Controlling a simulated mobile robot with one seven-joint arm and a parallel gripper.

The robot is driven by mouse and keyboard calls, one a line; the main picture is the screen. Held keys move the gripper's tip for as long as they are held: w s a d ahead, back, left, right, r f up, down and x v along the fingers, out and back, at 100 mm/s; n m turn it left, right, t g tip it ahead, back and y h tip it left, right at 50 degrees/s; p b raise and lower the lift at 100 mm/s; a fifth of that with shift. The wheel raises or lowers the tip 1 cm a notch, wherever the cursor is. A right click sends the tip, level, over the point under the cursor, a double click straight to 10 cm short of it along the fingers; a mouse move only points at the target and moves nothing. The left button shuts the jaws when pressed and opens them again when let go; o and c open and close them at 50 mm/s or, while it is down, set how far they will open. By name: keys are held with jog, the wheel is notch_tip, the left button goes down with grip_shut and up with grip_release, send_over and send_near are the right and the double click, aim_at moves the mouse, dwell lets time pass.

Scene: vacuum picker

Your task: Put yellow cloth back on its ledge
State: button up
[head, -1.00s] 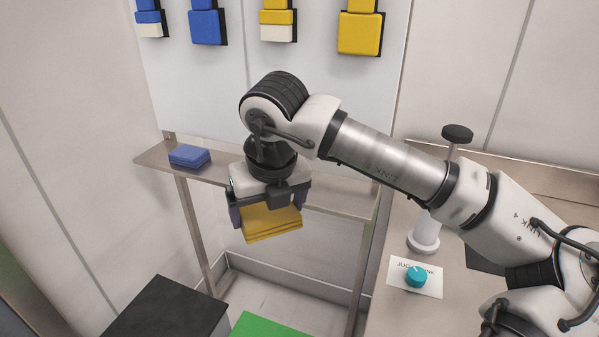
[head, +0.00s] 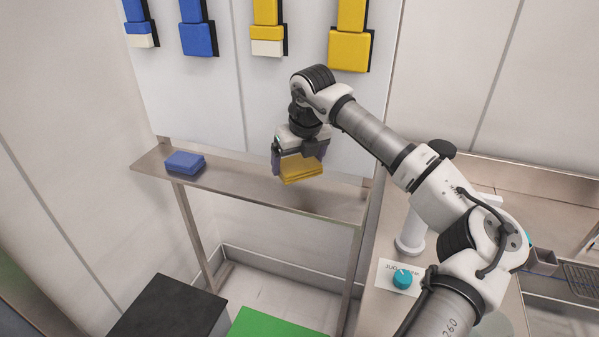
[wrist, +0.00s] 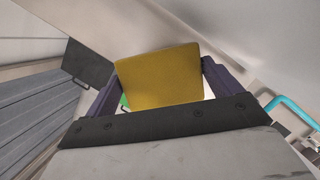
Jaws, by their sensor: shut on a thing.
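The folded yellow cloth (head: 301,168) is held between the fingers of my gripper (head: 300,160), which is shut on it. In the head view the cloth appears over the right half of the metal ledge (head: 235,180); I cannot tell whether it touches the ledge. In the wrist view the yellow cloth (wrist: 160,76) fills the gap between the two dark fingers and looks flat and slightly tilted. A folded blue cloth (head: 185,162) lies on the left part of the ledge.
Blue and yellow pads (head: 350,48) hang on the wall above the ledge. A counter at the right holds a white post and a teal knob (head: 402,279) on a card. A black box (head: 170,308) and a green surface (head: 270,325) are below. The ledge middle is clear.

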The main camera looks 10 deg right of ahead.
jog(key=p, duration=0.3)
send_over(298, 191)
jog(key=s, duration=0.1)
jog(key=f, duration=0.6)
jog(key=shift+s+a, duration=0.1)
jog(key=shift+s, duration=0.1)
jog(key=shift+w+f+p, duration=0.15)
jog(key=shift+f+p, duration=0.2)
jog(key=shift+f, duration=0.2)
jog(key=shift+f+b, duration=0.2)
jog(key=shift+b, duration=0.2)
jog(key=o, duration=0.6)
jog(key=shift+r, duration=0.1)
jog(key=shift+r+p, duration=0.2)
jog(key=shift+p, duration=0.2)
jog(key=shift+d+r+b, duration=0.2)
jog(key=shift+b, duration=0.2)
jog(key=b+v, duration=0.4)
jog(key=v, duration=0.7)
jog(key=shift+r, duration=0.25)
